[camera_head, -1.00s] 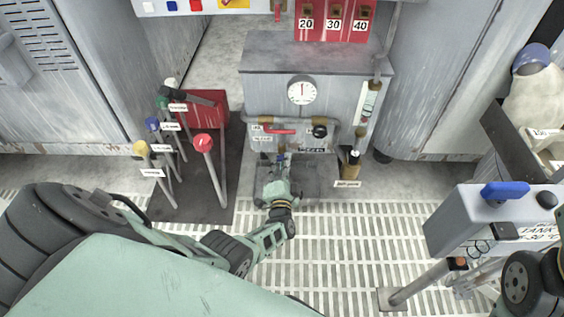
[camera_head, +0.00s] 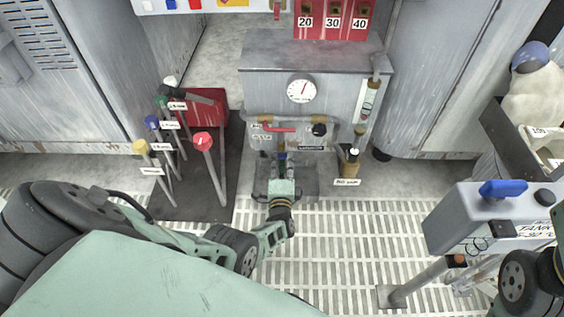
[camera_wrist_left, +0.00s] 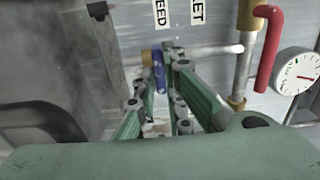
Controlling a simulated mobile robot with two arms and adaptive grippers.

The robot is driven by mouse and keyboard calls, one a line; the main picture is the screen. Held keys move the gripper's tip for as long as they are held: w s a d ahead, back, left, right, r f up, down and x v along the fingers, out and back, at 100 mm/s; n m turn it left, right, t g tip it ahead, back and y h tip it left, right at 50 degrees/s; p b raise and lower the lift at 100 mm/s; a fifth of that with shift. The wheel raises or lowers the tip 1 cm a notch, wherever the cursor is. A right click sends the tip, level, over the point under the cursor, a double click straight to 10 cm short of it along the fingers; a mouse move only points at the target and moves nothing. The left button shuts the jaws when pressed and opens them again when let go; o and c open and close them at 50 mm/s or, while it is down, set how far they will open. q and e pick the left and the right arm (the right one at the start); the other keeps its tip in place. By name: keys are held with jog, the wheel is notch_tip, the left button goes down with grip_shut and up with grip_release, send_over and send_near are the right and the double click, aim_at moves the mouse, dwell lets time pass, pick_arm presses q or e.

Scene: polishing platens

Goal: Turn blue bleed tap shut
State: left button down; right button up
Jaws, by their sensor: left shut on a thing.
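The blue bleed tap (camera_wrist_left: 160,72) shows in the left wrist view as a narrow blue handle beside a brass fitting, in front of the grey cabinet. My left gripper (camera_wrist_left: 158,88) is shut on the blue handle, one finger on each side. In the head view my left gripper (camera_head: 282,163) reaches to the low front of the grey cabinet (camera_head: 262,90), and only a speck of blue shows at its fingertips. The tap's lower part is hidden by the fingers. My right gripper does not show.
A red lever (camera_head: 279,129) and a round gauge (camera_head: 301,90) sit above the tap. Several coloured upright levers, among them a red-knobbed one (camera_head: 202,142), stand to the left. A tank box with a blue handle (camera_head: 503,188) stands at right.

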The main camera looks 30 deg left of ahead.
pick_arm(q)
jog(key=shift+w+d, duration=0.1)
jog(key=shift+w, duration=0.05)
jog(key=c, duration=1.8)
grip_release()
jog(key=shift+c, duration=0.2)
